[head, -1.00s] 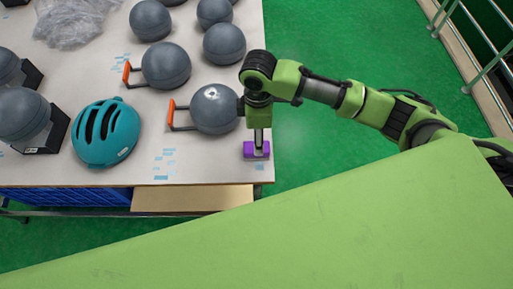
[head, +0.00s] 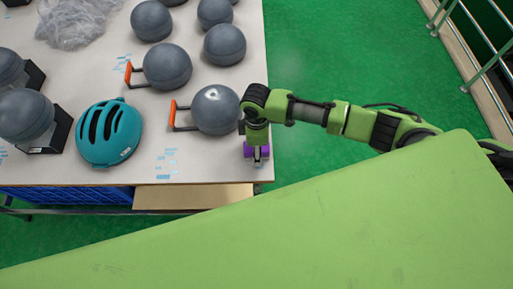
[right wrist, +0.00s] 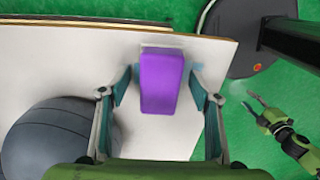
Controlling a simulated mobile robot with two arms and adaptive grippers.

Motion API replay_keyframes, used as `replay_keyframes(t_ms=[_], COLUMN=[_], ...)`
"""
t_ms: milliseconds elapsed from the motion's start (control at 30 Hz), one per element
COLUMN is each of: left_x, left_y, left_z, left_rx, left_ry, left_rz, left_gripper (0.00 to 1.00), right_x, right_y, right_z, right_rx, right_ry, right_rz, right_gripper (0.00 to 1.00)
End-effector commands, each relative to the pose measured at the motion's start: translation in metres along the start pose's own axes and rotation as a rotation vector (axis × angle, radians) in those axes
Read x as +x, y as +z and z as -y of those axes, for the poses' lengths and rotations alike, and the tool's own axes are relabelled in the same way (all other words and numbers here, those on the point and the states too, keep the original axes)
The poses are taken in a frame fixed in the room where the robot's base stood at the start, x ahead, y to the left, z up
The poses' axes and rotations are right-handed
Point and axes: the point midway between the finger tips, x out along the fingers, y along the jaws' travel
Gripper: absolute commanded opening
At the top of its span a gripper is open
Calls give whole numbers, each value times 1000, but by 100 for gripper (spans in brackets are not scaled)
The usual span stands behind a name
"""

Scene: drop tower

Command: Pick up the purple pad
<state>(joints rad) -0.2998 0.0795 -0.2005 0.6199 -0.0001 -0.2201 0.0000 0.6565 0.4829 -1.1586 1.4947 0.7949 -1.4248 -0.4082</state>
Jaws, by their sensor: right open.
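The purple pad (right wrist: 161,80) lies flat on the pale table near its edge. In the head view only parts of the pad (head: 248,152) show beside my right gripper (head: 257,160), which covers the rest. In the right wrist view my right gripper (right wrist: 160,92) is open, with one finger on each side of the pad and gaps between. The pad is not held. My left gripper (right wrist: 256,104) is small at the right of the right wrist view, over the green floor, away from the pad.
A grey ball with an orange handle (head: 216,110) sits close left of my right gripper. A teal helmet (head: 109,133) and several more grey balls stand on the table (head: 215,165). A cardboard-coloured panel (head: 192,197) shows below the front edge. Green floor lies to the right.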

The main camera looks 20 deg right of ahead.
Motion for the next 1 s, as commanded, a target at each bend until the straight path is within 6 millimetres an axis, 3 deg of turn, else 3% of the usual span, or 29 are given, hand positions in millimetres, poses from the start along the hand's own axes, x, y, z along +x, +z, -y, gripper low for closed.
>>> replay_keyframes(t_ms=[67,200,233,667,867,1000], left_x=[0,0,0,1,4,9], left_y=[0,0,0,0,1,1], left_z=[0,0,0,0,0,0], left_rx=[0,0,0,0,0,0], left_ry=[0,0,0,0,0,0], left_rz=[0,0,0,0,0,0], left_gripper=[40,40,40,40,40,40], right_x=[0,0,0,-6,-33,-54], right_y=[0,0,0,0,0,-7], right_z=[0,0,0,-1,-2,20], right_rx=[0,0,0,1,-1,-5], right_ry=[0,0,0,1,4,1], right_rz=[0,0,0,-2,-3,-5], right_gripper=[55,19,15,15,15,15])
